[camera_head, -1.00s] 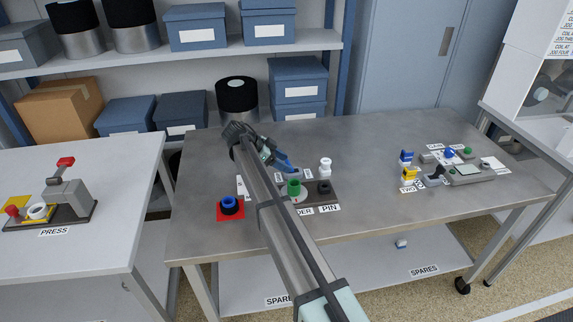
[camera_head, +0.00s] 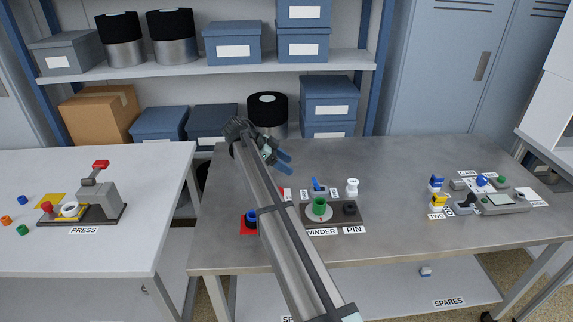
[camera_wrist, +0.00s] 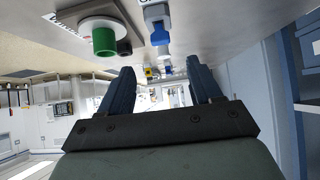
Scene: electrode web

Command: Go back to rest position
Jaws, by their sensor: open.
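My gripper (camera_head: 284,160) is raised above the back of the middle metal table, its two blue fingers apart with nothing between them. In the wrist view my gripper (camera_wrist: 160,88) is open and empty. Below and to its right in the head view is the winder board (camera_head: 334,221) with a green cylinder (camera_head: 319,206), a blue lever (camera_head: 317,185), a white piece (camera_head: 352,187) and a dark pin (camera_head: 349,208). The green cylinder also shows in the wrist view (camera_wrist: 105,41). My arm partly hides a blue ring (camera_head: 251,217) on a red square.
The press (camera_head: 97,194) stands on the left table, with small coloured pieces left of it. A fixture (camera_head: 490,200) with blue and yellow parts sits on the right of the metal table (camera_head: 400,180). A shelf with boxes (camera_head: 231,43) is behind. Bare tabletop lies between winder and fixture.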

